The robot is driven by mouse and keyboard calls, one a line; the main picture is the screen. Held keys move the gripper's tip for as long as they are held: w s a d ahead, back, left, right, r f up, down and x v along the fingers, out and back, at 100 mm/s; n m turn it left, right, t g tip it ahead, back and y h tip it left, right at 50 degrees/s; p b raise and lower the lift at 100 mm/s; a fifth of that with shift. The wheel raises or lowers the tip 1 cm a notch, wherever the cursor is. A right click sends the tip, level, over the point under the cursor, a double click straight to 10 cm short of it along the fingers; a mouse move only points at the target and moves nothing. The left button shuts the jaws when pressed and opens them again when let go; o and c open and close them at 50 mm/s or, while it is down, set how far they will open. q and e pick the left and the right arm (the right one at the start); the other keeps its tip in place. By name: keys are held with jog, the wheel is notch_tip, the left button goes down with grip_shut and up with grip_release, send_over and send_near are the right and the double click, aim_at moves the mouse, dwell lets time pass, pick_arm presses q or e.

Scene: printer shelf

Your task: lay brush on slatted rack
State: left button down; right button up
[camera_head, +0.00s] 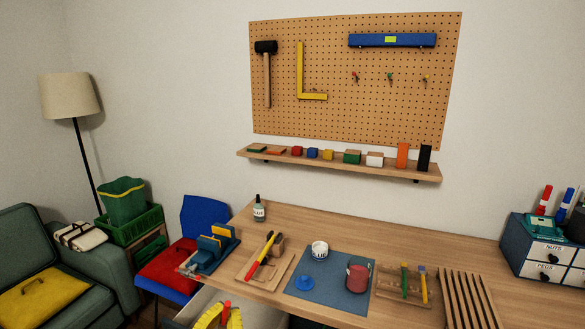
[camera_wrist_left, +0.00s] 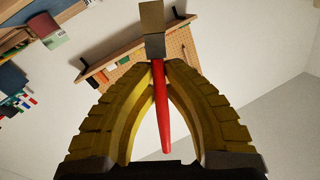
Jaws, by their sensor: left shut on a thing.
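My left gripper (camera_head: 222,316) has yellow ribbed fingers and sits at the bottom edge of the head view. It is shut on the brush, whose red handle (camera_head: 227,307) pokes up between the fingers. In the left wrist view the brush (camera_wrist_left: 161,105) runs between the fingertips, with a grey ferrule and tan bristles beyond them. The slatted rack (camera_head: 468,300) has dark wooden slats and lies at the right front of the table, well right of my left gripper. Its near end is cut off by the frame. My right gripper is not in view.
On the wooden table (camera_head: 400,239), a blue mat (camera_head: 321,296) holds a white tub, a blue lid and a red can. A wooden holder (camera_head: 388,291) with two upright tools stands between mat and rack. A wooden tray (camera_head: 247,271) lies at the left. Blue drawers (camera_head: 519,243) stand at the right.

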pick_arm(q)
jog(key=s+a+f+n+y, duration=0.1)
jog(key=s+a+f, duration=0.3)
jog(key=a+f, duration=0.1)
jog(key=shift+s+a+y, duration=0.35)
jog(key=shift+a+y, duration=0.05)
jog(key=shift+a, duration=0.1)
